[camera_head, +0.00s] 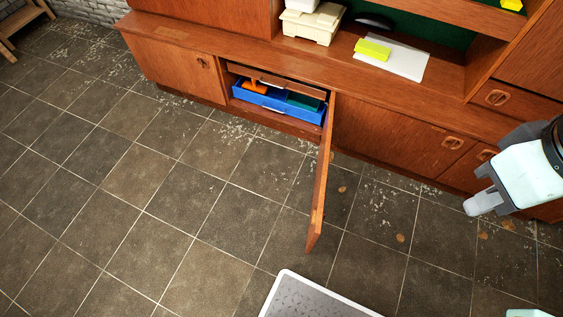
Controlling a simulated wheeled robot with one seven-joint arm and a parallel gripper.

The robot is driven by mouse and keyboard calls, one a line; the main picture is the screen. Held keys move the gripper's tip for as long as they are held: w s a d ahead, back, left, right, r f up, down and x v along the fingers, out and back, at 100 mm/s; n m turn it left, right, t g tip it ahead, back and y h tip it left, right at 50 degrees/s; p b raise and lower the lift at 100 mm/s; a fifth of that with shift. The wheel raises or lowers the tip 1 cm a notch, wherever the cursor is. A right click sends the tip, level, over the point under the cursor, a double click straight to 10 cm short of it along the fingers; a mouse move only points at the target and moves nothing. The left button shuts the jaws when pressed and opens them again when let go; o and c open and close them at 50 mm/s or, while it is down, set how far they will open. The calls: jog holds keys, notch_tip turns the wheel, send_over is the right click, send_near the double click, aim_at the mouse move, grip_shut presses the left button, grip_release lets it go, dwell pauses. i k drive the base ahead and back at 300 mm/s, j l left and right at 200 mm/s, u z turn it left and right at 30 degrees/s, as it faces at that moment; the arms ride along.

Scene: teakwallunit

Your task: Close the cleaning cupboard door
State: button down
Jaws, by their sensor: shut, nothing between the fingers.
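The open cupboard door (322,185) is a wooden panel that stands out from the wall unit into the room, seen nearly edge-on. It is hinged at the right side of the open compartment. Inside the compartment a blue tray (275,108) holds an orange item (256,86) and a green item (302,101). My gripper (472,207) is at the right, in front of the unit, well apart from the door. Its fingers are together and hold nothing.
A closed door (180,68) is left of the opening, and another closed door (400,137) is right of it. A beige device (310,25), white sheet (400,62) and yellow item (373,49) are on the shelf.

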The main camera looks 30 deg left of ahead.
aim_at(317, 216)
jog(key=i+l+u, duration=0.15)
jog(key=l+u, duration=0.6)
jog(key=i+l+u, duration=0.1)
jog(key=l+u, duration=0.7)
jog(key=k+l, duration=0.15)
jog(key=k, duration=0.55)
jog(key=j+u, duration=0.15)
jog(key=u, duration=0.2)
